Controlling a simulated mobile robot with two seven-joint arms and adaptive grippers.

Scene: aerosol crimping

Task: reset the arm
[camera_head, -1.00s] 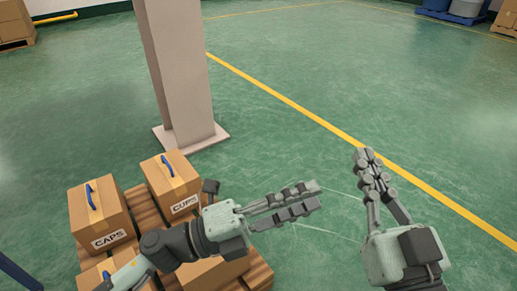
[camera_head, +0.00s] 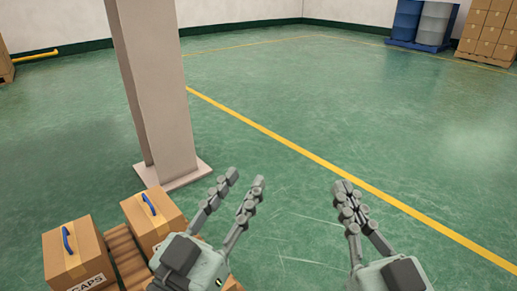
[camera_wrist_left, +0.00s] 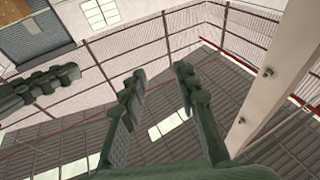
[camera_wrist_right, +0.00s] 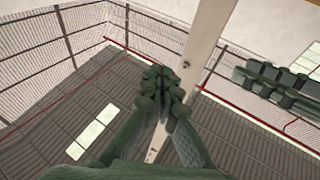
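My left gripper (camera_head: 235,188) points up and away over the green floor in the head view. Its two fingers are clearly apart with nothing between them, and the left wrist view shows the same open gap (camera_wrist_left: 158,80). My right gripper (camera_head: 344,188) stands to its right, also pointing up. Its fingertips meet in the right wrist view (camera_wrist_right: 160,78), with nothing visible held between them. The two grippers are apart from each other. Each also shows at the side of the other's wrist view.
Cardboard boxes with blue handles, one marked CAPS (camera_head: 75,258) and another behind it (camera_head: 152,217), sit on a wooden pallet at lower left. A beige column (camera_head: 155,95) stands beyond them. Blue and grey drums (camera_head: 422,24) and stacked cartons (camera_head: 490,30) are far right. The middle floor is clear.

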